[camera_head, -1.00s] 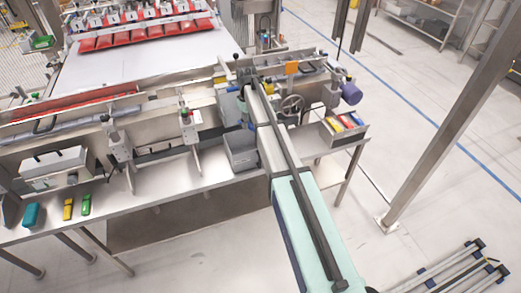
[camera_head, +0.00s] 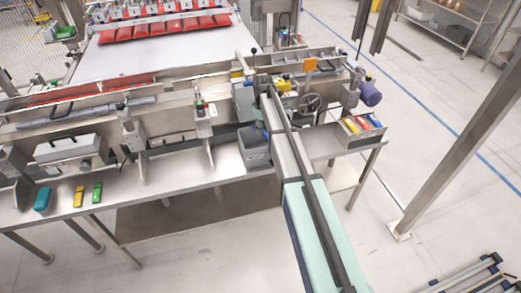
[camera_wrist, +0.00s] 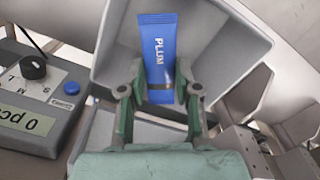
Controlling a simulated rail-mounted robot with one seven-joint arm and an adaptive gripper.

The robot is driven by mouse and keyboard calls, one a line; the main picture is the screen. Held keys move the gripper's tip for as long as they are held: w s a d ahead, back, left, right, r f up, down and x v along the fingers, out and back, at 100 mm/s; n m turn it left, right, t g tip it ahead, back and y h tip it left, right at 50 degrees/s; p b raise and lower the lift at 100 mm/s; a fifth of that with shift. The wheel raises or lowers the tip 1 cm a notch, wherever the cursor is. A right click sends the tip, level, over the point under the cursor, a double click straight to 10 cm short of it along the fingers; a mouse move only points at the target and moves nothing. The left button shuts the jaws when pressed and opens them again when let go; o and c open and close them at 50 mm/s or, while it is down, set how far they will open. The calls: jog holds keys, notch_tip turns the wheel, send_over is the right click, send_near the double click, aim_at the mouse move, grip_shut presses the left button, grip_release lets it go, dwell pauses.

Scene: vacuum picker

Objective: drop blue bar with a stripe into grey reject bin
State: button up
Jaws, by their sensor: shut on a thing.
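The blue bar (camera_wrist: 158,50) reads "PLUM" and has a dark stripe near its lower end in the wrist view. My gripper (camera_wrist: 160,82) is shut on it by its striped end, and the bar points away from the fingers. The grey bin (camera_wrist: 115,48) lies behind the bar, which shows against its opening. I cannot tell how deep the bar is. In the head view the grey bin (camera_head: 257,160) stands on the steel shelf beside my arm. My gripper is mostly hidden there by my arm.
A control box (camera_wrist: 35,95) with a black knob and blue button is left of the bin. Teal, yellow and green items (camera_head: 79,196) lie on the shelf at left. A box of coloured packs (camera_head: 360,125) stands at right.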

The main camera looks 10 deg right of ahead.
jog(key=o, duration=1.2)
jog(key=shift+c, duration=0.2)
notch_tip(320, 180, up, 12)
